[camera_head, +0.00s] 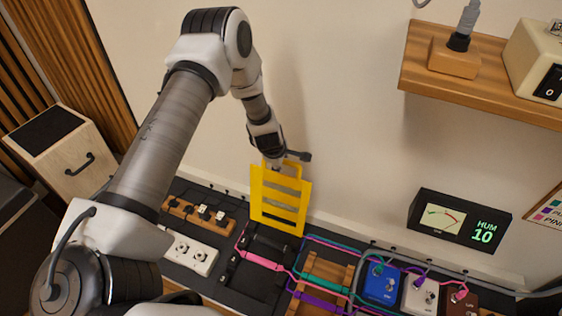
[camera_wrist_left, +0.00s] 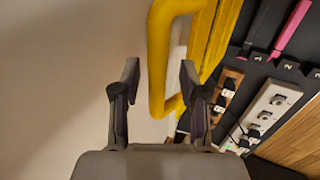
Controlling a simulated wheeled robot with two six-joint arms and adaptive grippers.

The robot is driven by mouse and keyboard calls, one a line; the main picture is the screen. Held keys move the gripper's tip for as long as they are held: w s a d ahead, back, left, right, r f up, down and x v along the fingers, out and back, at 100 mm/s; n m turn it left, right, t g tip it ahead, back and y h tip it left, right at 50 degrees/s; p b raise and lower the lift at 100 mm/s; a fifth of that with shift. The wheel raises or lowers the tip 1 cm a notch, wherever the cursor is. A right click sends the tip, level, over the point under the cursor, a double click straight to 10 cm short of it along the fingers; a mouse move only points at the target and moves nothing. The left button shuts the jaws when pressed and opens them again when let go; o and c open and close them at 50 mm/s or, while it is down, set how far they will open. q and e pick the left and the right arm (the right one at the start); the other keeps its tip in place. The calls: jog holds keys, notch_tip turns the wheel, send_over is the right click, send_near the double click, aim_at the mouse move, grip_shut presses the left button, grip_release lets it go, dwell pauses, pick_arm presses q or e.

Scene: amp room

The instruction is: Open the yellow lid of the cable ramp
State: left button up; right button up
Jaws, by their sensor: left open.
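The yellow lid (camera_head: 279,200) of the cable ramp stands raised, nearly upright, near the wall in the head view. It has several slots. The dark ramp base (camera_head: 262,262) lies in front of it with its channels showing. My left gripper (camera_head: 284,160) is at the lid's top edge. In the left wrist view my left gripper (camera_wrist_left: 160,75) is open, and the yellow handle bar (camera_wrist_left: 158,60) of the lid shows between its two fingers. I cannot tell whether the fingers touch it. My right gripper is not in view.
A white power strip (camera_head: 190,253) and a wooden socket strip (camera_head: 200,212) lie left of the ramp. Blue (camera_head: 381,286) and white (camera_head: 420,296) pedals with cables are at right. A HUM meter (camera_head: 459,220) stands behind them. A wooden shelf (camera_head: 480,80) juts out at upper right.

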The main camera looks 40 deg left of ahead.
pick_arm(q)
jog(key=v, duration=1.2)
jog(key=shift+f, duration=0.1)
